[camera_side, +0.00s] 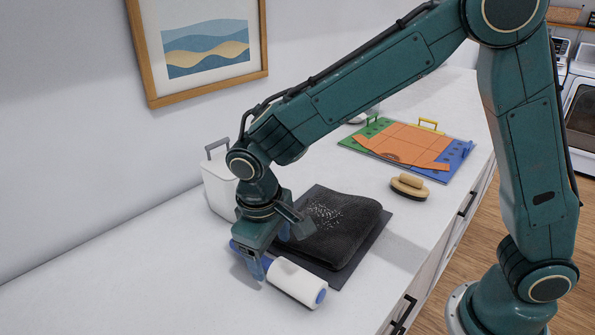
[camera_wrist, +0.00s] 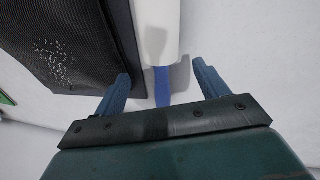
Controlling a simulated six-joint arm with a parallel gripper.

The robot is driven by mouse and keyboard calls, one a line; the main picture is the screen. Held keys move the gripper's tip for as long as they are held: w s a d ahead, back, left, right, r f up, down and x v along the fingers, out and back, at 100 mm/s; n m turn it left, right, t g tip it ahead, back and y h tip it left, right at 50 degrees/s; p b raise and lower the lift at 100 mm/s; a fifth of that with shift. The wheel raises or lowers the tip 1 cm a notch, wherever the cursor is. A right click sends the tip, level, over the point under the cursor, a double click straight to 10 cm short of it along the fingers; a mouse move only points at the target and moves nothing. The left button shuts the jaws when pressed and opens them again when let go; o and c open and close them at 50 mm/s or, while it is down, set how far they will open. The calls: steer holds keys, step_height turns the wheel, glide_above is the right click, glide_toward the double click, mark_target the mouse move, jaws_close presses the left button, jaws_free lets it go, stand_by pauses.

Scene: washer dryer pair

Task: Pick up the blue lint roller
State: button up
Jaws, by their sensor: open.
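The lint roller lies on the white counter in the side view, with a white roll (camera_side: 296,283) and blue end cap toward the lower right. Its blue handle runs up and left, partly hidden by my gripper (camera_side: 262,265). In the wrist view the white roll (camera_wrist: 158,30) is at the top and the blue handle (camera_wrist: 162,85) points down toward my palm. My gripper (camera_wrist: 160,85) is open, with one blue finger on each side of the handle. The handle's lower end is hidden behind the palm. I see gaps between the fingers and the handle.
A folded dark cloth (camera_side: 335,230) with white specks lies on a dark mat (camera_side: 378,240), close beside the roller. A white container (camera_side: 217,185) stands behind my gripper. A wooden brush (camera_side: 409,186) and a coloured folding board (camera_side: 415,145) lie farther back. The counter's near left is clear.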

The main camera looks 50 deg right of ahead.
mark_target(273, 264)
steer(key=shift+d+f, duration=0.2)
steer(key=shift+f, duration=1.95)
steer(key=shift+w, duration=0.1)
steer(key=c, duration=1.1)
steer(key=shift+r, duration=0.25)
step_height(273, 264, up, 20)
steer(key=shift+f, duration=0.15)
